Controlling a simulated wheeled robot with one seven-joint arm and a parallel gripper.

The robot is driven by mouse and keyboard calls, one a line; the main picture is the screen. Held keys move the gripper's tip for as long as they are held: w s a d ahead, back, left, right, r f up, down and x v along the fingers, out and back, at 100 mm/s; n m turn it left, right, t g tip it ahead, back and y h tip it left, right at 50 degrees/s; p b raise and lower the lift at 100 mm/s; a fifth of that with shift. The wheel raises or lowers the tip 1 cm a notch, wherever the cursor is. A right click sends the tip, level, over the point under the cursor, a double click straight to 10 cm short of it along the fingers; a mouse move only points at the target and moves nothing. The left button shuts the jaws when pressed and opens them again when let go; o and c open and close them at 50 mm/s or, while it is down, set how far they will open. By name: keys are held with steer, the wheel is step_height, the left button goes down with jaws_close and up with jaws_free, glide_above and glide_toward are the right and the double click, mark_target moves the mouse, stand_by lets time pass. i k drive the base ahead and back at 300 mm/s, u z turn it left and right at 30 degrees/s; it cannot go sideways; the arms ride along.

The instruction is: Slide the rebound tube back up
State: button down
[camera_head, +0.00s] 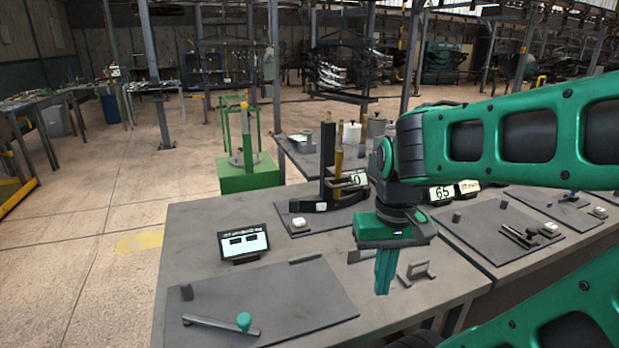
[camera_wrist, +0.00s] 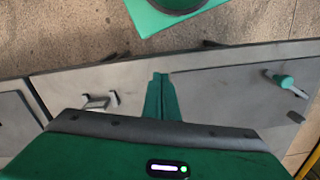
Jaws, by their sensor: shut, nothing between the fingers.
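I cannot tell for certain which part is the rebound tube. A green stand (camera_head: 246,137) with slim upright posts and a yellow top stands on a green pedestal (camera_head: 246,180) behind the bench. A black upright tester (camera_head: 327,165) with a brownish-yellow post (camera_head: 339,150) and a display reading 0 stands at the bench's back. My gripper (camera_head: 384,291) points down above the bench, right of and nearer than both, and is shut and empty. In the wrist view its closed fingers (camera_wrist: 160,78) show below a green plate (camera_wrist: 150,18) bearing a round base, cut off by the frame.
The grey bench (camera_head: 200,220) holds a small tilted display (camera_head: 243,245), a lever with a teal knob (camera_head: 243,321) and a small metal bracket (camera_head: 417,272) close to my gripper. Another display (camera_head: 441,192) reads 65. Open floor (camera_head: 90,260) lies at the left.

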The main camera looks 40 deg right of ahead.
mark_target(334, 177)
steer(key=u, duration=0.75)
steer(key=k, duration=1.45)
steer(key=z, duration=1.3)
steer(key=i, duration=1)
